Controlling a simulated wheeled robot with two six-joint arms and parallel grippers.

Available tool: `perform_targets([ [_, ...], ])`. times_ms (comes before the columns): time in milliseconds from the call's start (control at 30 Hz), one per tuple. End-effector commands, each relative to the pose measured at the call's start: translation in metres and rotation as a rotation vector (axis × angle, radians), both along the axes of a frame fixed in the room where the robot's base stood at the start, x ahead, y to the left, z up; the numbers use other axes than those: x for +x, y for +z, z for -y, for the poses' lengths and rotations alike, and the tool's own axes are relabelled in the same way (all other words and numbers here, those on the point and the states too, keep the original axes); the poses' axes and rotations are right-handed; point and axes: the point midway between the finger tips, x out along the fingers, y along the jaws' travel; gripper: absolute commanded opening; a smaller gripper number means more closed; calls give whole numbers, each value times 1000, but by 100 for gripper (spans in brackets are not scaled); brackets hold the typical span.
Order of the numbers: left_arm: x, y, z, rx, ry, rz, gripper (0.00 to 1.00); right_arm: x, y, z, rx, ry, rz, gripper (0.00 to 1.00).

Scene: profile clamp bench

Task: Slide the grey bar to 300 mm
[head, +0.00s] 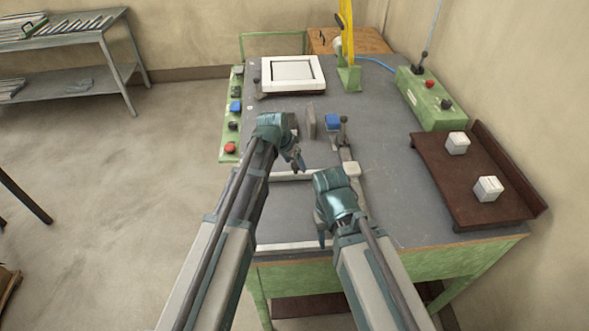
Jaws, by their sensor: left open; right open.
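My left gripper (299,162) is open above the middle of the dark grey bench top, fingers down. My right gripper (321,232) is open, lower in the view, near the front edge. No jaw appears to hold anything. A pale bar (288,177) lies crosswise just below my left gripper, partly hidden by my arms. A second pale strip (290,246) runs along the front edge. I cannot tell which is the grey bar. A grey upright plate (310,121), a blue block (333,121) and a dark-knobbed lever (344,130) stand behind. No millimetre marks are readable.
A white square frame (265,80) and a yellow post (346,35) stand at the back. Button strip (231,135) is left, green control box (437,100) right. A brown tray (440,170) holds two white cubes.

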Motion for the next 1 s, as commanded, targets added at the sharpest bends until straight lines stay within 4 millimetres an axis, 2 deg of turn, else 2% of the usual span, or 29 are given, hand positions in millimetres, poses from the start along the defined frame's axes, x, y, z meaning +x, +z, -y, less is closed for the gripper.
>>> perform_targets([
  [300,1,-2,1,0,0,0,69,0,-2,0,0,0,0,50],
  [700,1,-2,1,0,0,0,0,0,-2,0,0,0,0,50],
  [1000,1,-2,1,0,1,0,0,0,-2,0,0,0,0,50],
])
